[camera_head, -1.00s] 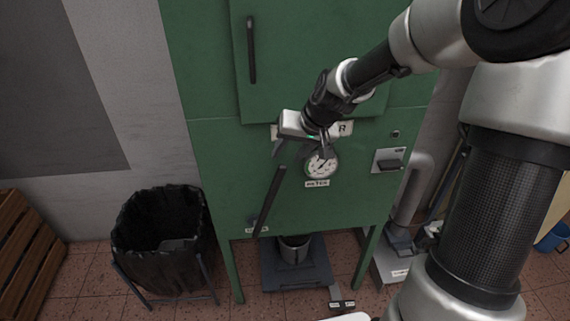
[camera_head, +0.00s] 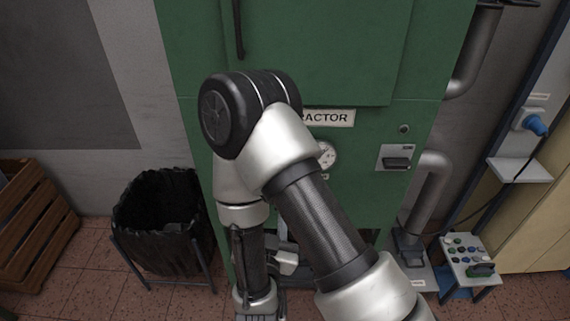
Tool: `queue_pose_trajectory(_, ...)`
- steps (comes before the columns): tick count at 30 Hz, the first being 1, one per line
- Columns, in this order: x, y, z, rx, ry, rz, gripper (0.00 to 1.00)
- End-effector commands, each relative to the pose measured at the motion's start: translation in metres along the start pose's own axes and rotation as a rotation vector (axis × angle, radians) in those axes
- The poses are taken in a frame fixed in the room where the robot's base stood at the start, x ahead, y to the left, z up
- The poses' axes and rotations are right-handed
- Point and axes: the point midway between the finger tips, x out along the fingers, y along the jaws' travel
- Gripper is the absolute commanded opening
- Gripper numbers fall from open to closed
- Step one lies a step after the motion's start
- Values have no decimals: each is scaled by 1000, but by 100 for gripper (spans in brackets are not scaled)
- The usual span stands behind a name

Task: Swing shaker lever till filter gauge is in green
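The filter gauge (camera_head: 327,155) is a round white dial on the green extractor cabinet (camera_head: 350,60), just below the label that reads "RACTOR". My arm covers the dial's left edge. The needle and any green zone are too small to read. The shaker lever is hidden behind my arm, which fills the middle of the view. My forearm hangs down in front of the cabinet toward the bottom edge. A pale grey block (camera_head: 285,262) beside it may be my gripper; its fingers cannot be made out.
A black-bagged bin (camera_head: 160,230) stands left of the cabinet, with a wooden crate (camera_head: 32,225) farther left. A grey pipe (camera_head: 428,190) runs down on the right. A small stand with several coloured buttons (camera_head: 465,250) is at lower right.

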Motion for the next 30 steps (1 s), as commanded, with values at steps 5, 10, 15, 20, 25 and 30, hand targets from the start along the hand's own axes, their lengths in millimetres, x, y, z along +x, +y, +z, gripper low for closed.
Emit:
queue_pose_trajectory(5,-8,-5,-6,-20,47,-36,39)
queue_pose_trajectory(10,4,-3,-3,-15,43,-28,39)
queue_pose_trajectory(15,22,-3,-6,-15,52,-31,39)
queue_pose_trajectory(20,29,-3,2,-17,31,-26,39)
queue_pose_trajectory(25,39,-4,1,-15,31,-27,39)
queue_pose_trajectory(30,50,-4,-7,-15,50,-32,39)
